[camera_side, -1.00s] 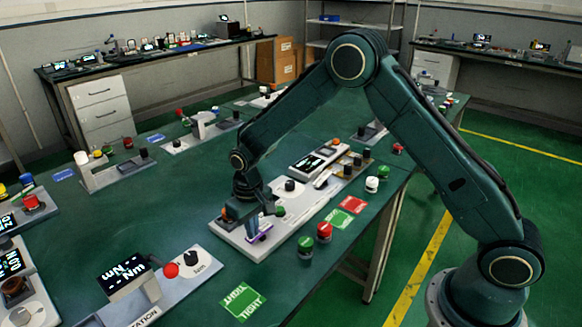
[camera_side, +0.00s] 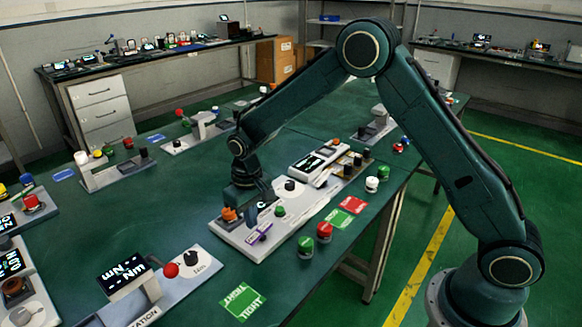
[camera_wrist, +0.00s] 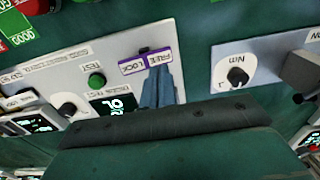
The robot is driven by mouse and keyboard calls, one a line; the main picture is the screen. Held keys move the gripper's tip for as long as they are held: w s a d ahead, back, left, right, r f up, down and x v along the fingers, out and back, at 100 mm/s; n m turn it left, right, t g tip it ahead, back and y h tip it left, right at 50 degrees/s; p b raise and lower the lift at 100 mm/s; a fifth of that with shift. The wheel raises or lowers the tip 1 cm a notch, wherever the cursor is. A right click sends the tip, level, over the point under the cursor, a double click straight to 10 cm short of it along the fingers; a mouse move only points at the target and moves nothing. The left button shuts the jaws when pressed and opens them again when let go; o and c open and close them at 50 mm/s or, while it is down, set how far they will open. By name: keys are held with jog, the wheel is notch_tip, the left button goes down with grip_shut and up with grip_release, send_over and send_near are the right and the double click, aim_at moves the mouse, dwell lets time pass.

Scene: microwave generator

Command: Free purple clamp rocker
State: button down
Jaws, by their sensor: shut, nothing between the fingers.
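The purple clamp rocker (camera_side: 258,234) sits at the near end of the light grey panel (camera_side: 225,231). In the wrist view the purple rocker frame (camera_wrist: 124,68) carries the words FREE and LOCK, with FREE on the right. My gripper (camera_side: 263,211) is shut and empty, pointing down just above and behind the rocker. In the wrist view its blue-grey fingertips (camera_wrist: 158,70) overlap the lower edge of the rocker near the FREE half. Contact and which half is pressed down cannot be told.
An orange knob (camera_side: 229,214) stands left of my gripper. A green TEST button (camera_wrist: 96,81) and a dial (camera_side: 291,187) are on the same panel. Red (camera_side: 324,231) and green (camera_side: 306,246) buttons stand at the table's front edge. A torque station (camera_side: 192,262) lies to the left.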

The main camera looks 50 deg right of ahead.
jog(key=shift+r, duration=1.8)
notch_tip(320, 180, up, 10)
jog(key=t, duration=0.1)
send_over(253, 238)
jog(key=s+d, duration=0.3)
jog(key=s, duration=0.2)
jog(key=s+d+r+t, duration=0.2)
jog(key=s+r, duration=0.5)
jog(key=s, duration=0.1)
jog(key=s+d+r+t, duration=0.2)
jog(key=s+r, duration=0.1)
jog(key=s, duration=1.5)
jog(key=shift+d+t, duration=0.2)
jog(key=shift+t, duration=0.1)
